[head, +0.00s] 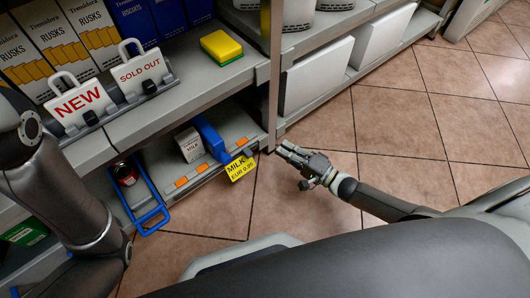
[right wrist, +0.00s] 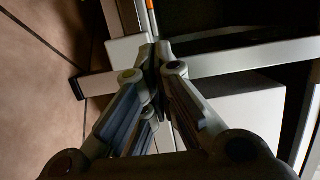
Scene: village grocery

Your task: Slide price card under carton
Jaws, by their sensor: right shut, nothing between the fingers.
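The yellow price card (head: 240,168), lettered MILK, is at the front edge of the lower shelf, tilted and sticking out over the floor. The white milk carton (head: 190,145) stands on that shelf, left of the card and farther back. My right gripper (head: 284,148) is shut and empty, to the right of the card and apart from it, over the floor in the head view. Its closed fingertips (right wrist: 159,53) also show in the right wrist view, where I cannot make out the card or carton. My left arm shows at the left, but its gripper does not.
A shelf post (head: 271,95) rises at the right. The tiled floor (head: 400,125) is clear.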

